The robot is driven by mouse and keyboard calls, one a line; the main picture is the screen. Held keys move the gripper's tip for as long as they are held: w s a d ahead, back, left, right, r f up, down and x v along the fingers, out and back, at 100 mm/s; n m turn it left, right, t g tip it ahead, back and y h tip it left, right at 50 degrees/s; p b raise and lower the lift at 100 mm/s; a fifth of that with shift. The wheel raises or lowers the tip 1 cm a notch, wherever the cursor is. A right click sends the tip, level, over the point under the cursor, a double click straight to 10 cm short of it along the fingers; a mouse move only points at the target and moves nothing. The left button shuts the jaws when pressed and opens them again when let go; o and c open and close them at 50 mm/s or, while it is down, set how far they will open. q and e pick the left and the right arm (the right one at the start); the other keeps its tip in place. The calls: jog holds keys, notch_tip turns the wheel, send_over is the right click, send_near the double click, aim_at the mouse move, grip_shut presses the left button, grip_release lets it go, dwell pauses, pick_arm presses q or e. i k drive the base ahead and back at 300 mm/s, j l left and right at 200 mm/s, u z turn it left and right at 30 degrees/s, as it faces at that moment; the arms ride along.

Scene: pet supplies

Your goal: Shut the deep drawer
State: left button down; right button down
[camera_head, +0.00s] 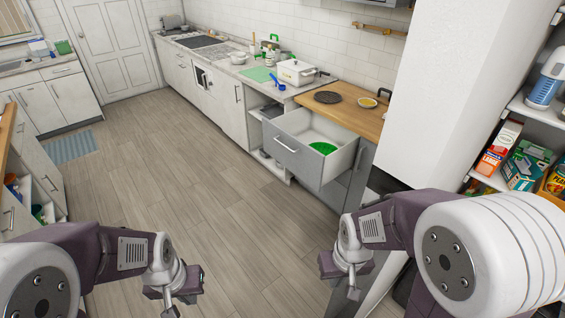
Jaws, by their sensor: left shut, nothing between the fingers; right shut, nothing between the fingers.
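The deep drawer (290,160) is a grey-fronted drawer with white inner walls, pulled well out from the counter on the right side of the kitchen. A bar handle (286,144) runs across its front. A green round item (322,147) lies inside it. My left gripper (178,296) is shut and empty over the floor at the lower left. My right gripper (346,282) is shut and empty, nearer the viewer than the drawer and below it in the picture. Neither gripper touches the drawer.
A white tall cabinet (450,80) and stocked shelves stand at the right. The wooden floor (190,190) is clear.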

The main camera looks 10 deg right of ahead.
aim_at(287, 137)
jog(key=i+j, duration=0.35)
jog(key=i, duration=0.2)
jog(key=i+j+z, duration=0.1)
jog(key=i+j, duration=0.2)
jog(key=i, duration=0.3)
jog(key=i+l, duration=0.2)
jog(key=i, duration=0.15)
jog(key=i+l+z, duration=0.1)
jog(key=i, duration=0.25)
jog(key=l, duration=0.05)
